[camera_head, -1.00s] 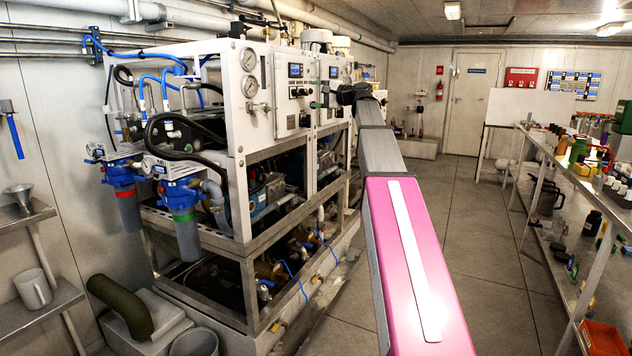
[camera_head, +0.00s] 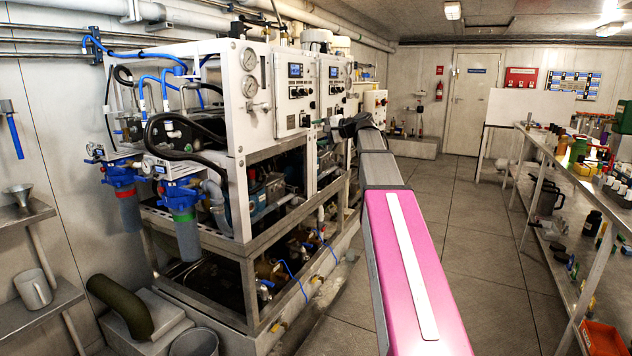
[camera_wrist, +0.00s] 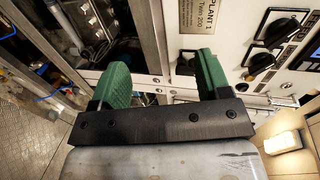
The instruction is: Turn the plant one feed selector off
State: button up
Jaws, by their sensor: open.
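In the wrist view, a white panel (camera_wrist: 226,22) carries a label reading PLANT 1. Black rotary knobs sit on it at the right, an upper knob (camera_wrist: 276,28) and a lower knob (camera_wrist: 262,62); I cannot read which is the feed selector or its setting. My gripper (camera_wrist: 163,80) is open and empty, its green fingers apart. It is left of and below the knobs, with no visible contact. In the head view, my gripper (camera_head: 328,126) is near the white control panels, low beside the front panel (camera_head: 293,100). Its fingers are hardly visible there.
The steel frame (camera_head: 248,200) of the watermaker holds pumps and hoses under the panels. Blue filter housings (camera_head: 184,200) stand at its front left. A long bench (camera_head: 575,180) with bottles runs along the right. The floor (camera_head: 470,230) between is clear.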

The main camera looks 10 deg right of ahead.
jog(key=s+a+f+g+h, duration=0.1)
jog(key=f, duration=0.7)
jog(key=s+a+f+n+g+h, duration=0.1)
jog(key=s+f+h, duration=0.1)
jog(key=f, duration=0.7)
jog(key=shift+s, duration=0.3)
jog(key=s+f+n+g+h, duration=0.15)
jog(key=s+f, duration=0.25)
jog(key=f, duration=0.4)
jog(key=s+a+f+g+h, duration=0.1)
jog(key=s+f+h, duration=0.1)
jog(key=s+f, duration=0.4)
jog(key=s+f+n+g+h, duration=0.1)
jog(key=s+f+g, duration=0.15)
jog(key=f, duration=0.65)
jog(key=s+d+f+n+g+h, duration=0.2)
jog(key=s+f+n+h, duration=0.1)
jog(key=s+f, duration=1.1)
jog(key=shift+s+h, duration=0.85)
jog(key=shift+s, duration=0.2)
jog(key=shift+n, duration=0.25)
